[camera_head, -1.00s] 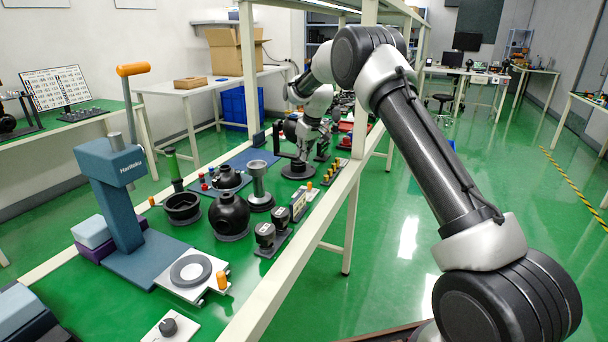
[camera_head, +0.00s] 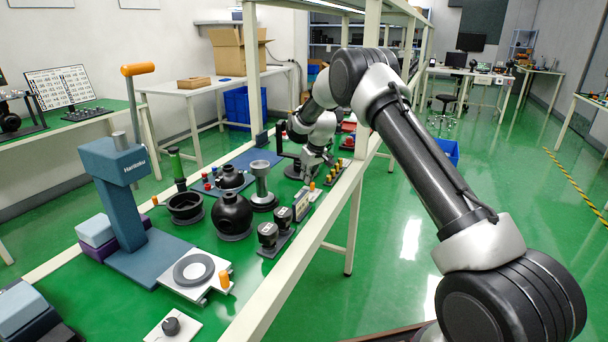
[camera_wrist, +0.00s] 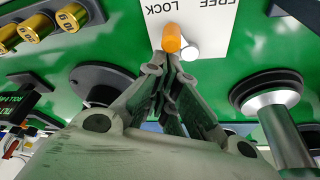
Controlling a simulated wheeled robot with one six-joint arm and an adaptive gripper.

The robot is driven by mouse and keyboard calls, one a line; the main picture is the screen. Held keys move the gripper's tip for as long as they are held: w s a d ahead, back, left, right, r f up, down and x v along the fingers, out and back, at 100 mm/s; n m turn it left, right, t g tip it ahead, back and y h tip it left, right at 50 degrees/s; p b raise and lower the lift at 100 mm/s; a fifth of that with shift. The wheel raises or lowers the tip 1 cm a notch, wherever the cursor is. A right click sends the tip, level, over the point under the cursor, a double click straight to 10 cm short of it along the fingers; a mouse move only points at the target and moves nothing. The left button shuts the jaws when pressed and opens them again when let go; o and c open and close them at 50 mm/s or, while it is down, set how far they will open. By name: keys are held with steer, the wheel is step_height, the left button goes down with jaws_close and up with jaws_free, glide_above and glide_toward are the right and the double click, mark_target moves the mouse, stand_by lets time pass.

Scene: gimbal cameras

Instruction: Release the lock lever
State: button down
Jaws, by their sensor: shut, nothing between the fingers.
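The lock lever (camera_wrist: 172,38) shows in the wrist view as an orange knob with a pale metal shaft. It stands at a white plate (camera_wrist: 208,18) lettered FREE and LOCK, which reads upside down. My gripper (camera_wrist: 173,62) is shut and empty. Its fingertips lie right below the orange knob in the picture; I cannot tell whether they touch it. In the head view my gripper (camera_head: 308,178) is low over the green bench, among the parts at its far end. The lever cannot be made out there.
In the wrist view gold cylinders (camera_wrist: 72,17) stand at upper left and a silver post on a round base (camera_wrist: 285,130) at right. In the head view a black sphere (camera_head: 232,215), a grey flanged post (camera_head: 262,185) and a blue press (camera_head: 118,200) stand nearer. A white frame post (camera_head: 355,215) borders the bench.

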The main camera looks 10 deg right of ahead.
steer(key=shift+s+d+f+m, duration=0.1)
steer(key=shift+s+d+m, duration=0.1)
steer(key=shift+m, duration=0.5)
stand_by(0.3)
steer(key=m, duration=0.1)
steer(key=m+h, duration=0.1)
steer(key=m, duration=0.1)
steer(key=shift+s+d+m+h, duration=0.2)
steer(key=shift+s+m+h, duration=0.1)
steer(key=shift+s, duration=0.1)
steer(key=m, duration=0.2)
steer(key=s+m+h, duration=0.1)
steer(key=m, duration=0.1)
steer(key=shift+d, duration=0.15)
steer(key=shift+s+m, duration=0.2)
steer(key=shift+m, duration=0.1)
steer(key=shift+w, duration=0.15)
steer(key=shift+w+a, duration=0.4)
steer(key=shift+a, duration=0.2)
steer(key=shift+d, duration=0.1)
